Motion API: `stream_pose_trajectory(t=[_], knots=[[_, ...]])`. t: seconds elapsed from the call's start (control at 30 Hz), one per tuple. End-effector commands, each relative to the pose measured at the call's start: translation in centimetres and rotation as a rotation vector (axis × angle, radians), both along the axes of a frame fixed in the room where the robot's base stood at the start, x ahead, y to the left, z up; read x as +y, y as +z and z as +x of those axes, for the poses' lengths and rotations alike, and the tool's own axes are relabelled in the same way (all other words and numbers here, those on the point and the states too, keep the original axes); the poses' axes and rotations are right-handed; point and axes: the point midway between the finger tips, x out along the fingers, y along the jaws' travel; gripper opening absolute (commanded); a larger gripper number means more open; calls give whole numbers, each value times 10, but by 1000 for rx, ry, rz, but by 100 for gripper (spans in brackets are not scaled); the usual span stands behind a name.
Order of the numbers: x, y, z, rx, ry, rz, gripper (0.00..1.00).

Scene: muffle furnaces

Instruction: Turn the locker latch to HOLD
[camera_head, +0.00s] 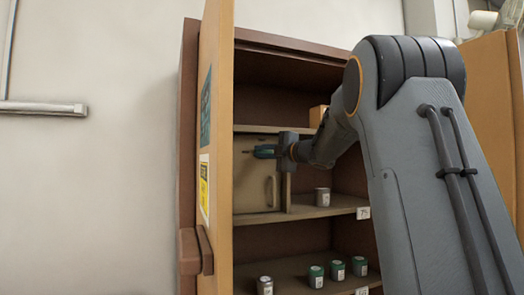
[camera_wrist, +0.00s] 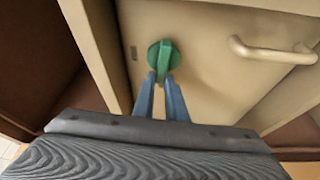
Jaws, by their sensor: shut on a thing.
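The locker is a small beige door (camera_head: 247,192) inside a brown cabinet. In the wrist view its face (camera_wrist: 215,85) fills the middle and right. The latch is a round green knob with a raised grip (camera_wrist: 161,52) near the door's left edge. My gripper (camera_wrist: 163,77) has its two blue fingers shut on the lower part of the latch's grip. In the head view my gripper (camera_head: 265,151) is at the upper part of the locker door, and its fingers and the latch are hard to tell apart. I cannot read any HOLD mark.
A curved door handle (camera_wrist: 272,52) is right of the latch. The cabinet's open door (camera_head: 215,150) stands to the left. A grey can (camera_head: 322,197) stands on the shelf right of the locker. Several green and grey cans (camera_head: 316,277) stand on the lower shelf.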

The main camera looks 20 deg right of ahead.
Motion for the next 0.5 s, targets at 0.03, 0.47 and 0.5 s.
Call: stream_pose_trajectory(t=[0.03,0.47,0.5], knots=[[0,0,0,0,0,-22,0],[0,-3,0,1,0,-114,0],[0,-3,0,0,0,-115,0]])
